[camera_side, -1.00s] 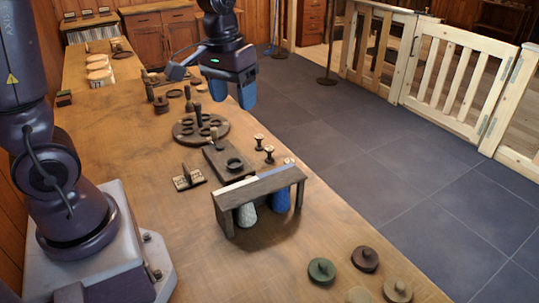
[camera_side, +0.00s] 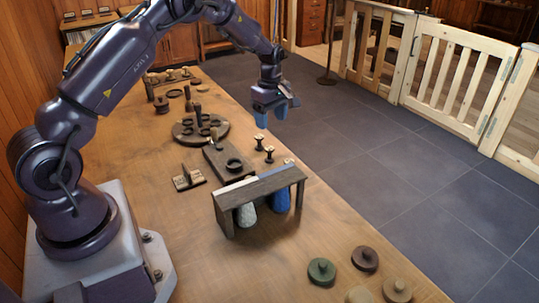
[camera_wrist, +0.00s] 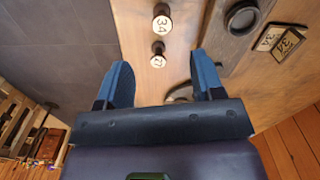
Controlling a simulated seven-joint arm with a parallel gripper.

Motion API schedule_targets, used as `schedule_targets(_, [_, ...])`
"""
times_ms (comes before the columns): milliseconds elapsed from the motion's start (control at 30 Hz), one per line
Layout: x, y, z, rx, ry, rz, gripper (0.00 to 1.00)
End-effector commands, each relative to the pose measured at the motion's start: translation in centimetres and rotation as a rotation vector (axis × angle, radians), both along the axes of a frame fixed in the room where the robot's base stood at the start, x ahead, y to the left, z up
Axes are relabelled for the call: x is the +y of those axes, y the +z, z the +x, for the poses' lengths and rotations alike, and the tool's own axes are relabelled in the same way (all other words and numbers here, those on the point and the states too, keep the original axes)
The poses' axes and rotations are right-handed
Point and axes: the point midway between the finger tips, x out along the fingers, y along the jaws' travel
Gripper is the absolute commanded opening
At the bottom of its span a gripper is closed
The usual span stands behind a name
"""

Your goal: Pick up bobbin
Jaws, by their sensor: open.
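Two small dark bobbins with pale, numbered tops stand near the table's far edge. In the side view one bobbin (camera_side: 258,143) stands just behind the other bobbin (camera_side: 269,154). In the wrist view the larger-looking bobbin (camera_wrist: 162,21) reads 34, and the smaller-looking bobbin (camera_wrist: 158,56) has a number I read as 77. My gripper (camera_side: 272,113) is open and empty, above the table's far edge and behind the bobbins. In the wrist view the blue fingers of my gripper (camera_wrist: 163,78) are spread wide, with the bobbins beyond them, roughly in line with the gap.
A dark board with a ring (camera_side: 234,164) lies left of the bobbins. A wooden bench-like stand (camera_side: 262,190) is in front, with blue and pale objects under it. Floor lies beyond the edge.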

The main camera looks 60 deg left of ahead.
Motion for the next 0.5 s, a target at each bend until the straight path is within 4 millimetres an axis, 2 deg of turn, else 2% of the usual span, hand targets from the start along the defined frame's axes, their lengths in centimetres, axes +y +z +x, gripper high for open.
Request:
schedule_targets(200, [0.0, -4.3, -0.2, 0.007, -0.001, -0.002, 0.61])
schedule_targets(300, [0.0, -5.8, -0.2, 0.005, -0.001, -0.002, 0.61])
schedule_targets(500, [0.0, -7.2, -0.1, 0.003, -0.002, -0.002, 0.61])
